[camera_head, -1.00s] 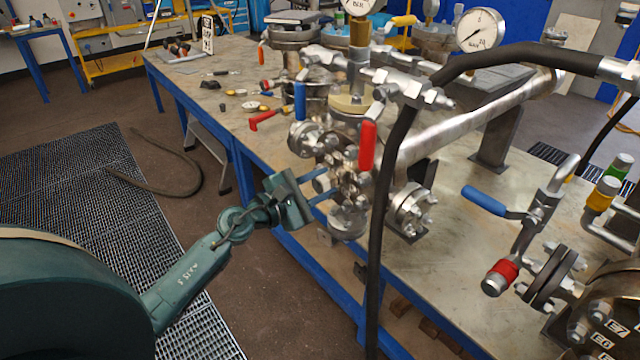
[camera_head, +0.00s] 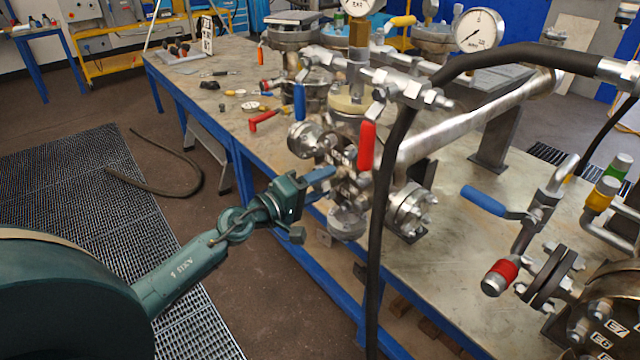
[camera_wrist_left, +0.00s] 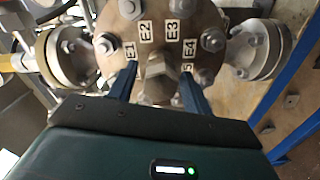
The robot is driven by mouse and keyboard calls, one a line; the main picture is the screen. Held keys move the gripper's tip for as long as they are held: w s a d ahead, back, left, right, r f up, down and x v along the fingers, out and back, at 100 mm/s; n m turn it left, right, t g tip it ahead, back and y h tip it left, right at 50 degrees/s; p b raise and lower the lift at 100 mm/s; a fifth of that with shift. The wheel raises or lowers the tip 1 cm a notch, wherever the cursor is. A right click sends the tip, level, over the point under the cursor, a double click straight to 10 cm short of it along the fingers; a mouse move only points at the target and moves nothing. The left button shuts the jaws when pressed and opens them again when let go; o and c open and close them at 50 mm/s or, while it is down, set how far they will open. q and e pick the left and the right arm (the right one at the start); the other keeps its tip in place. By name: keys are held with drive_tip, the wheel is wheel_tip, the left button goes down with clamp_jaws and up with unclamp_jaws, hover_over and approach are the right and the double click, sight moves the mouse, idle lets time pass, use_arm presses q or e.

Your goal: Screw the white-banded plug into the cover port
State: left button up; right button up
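My left gripper (camera_head: 325,183) comes in from the left in the head view, at the near end of a flanged steel vessel (camera_head: 352,180). In the left wrist view its two blue fingers (camera_wrist_left: 158,82) stand apart on either side of a metal hex plug (camera_wrist_left: 159,78). Narrow gaps show between the fingers and the plug, so the gripper looks open. The plug sits at the middle of a round bolted cover (camera_wrist_left: 205,20) with labels E1 to E4 and a partly hidden one. I see no white band on it; its base is partly hidden. My right gripper is not in view.
A black hose (camera_head: 380,215) hangs in front of the vessel. Red (camera_head: 367,146) and blue (camera_head: 300,102) valve handles stand close above the gripper. Side flanges (camera_wrist_left: 68,55) flank the cover.

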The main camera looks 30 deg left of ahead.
use_arm(q)
drive_tip(key=shift+o, duration=0.6)
drive_tip(key=shift+s+a+f, duration=0.15)
drive_tip(key=shift+s, duration=0.15)
drive_tip(key=b+v, duration=0.6)
drive_tip(key=v, duration=0.6)
drive_tip(key=shift+s, duration=0.2)
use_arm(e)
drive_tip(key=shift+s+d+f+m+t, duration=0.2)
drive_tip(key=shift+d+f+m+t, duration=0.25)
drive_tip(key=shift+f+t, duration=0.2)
use_arm(q)
drive_tip(key=shift+a, duration=0.15)
drive_tip(key=shift+c, duration=0.4)
